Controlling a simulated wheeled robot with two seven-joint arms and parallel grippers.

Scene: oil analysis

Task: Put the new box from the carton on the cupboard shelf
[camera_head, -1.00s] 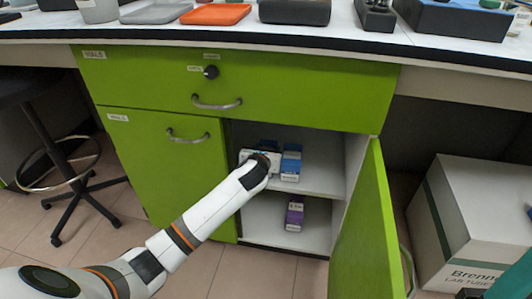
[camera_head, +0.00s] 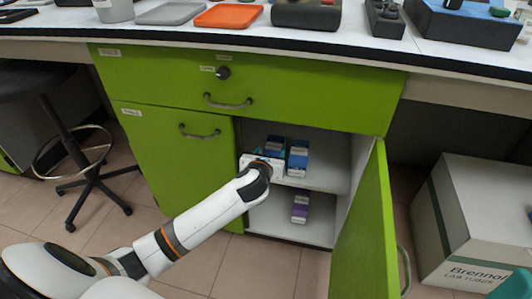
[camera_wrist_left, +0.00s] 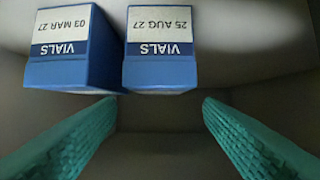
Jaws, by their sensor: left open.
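The open green cupboard has a white upper shelf (camera_head: 325,178). Two blue vial boxes stand side by side on it, one further left (camera_head: 275,146) and one right (camera_head: 298,158). In the left wrist view their labels are upside down: one box (camera_wrist_left: 75,68) reads 03 MAR 27, the other (camera_wrist_left: 160,72) 25 AUG 27. My left gripper (camera_head: 264,163) is at the shelf opening, in front of the boxes. In the wrist view its teal fingers (camera_wrist_left: 160,108) are open, apart, with nothing between them.
A purple box (camera_head: 300,206) stands on the lower shelf. The cupboard door (camera_head: 367,235) hangs open to the right. A large white carton marked LAB TUBES (camera_head: 475,215) stands on the floor at right. A stool (camera_head: 75,145) is at left. A teal thing fills the lower right corner.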

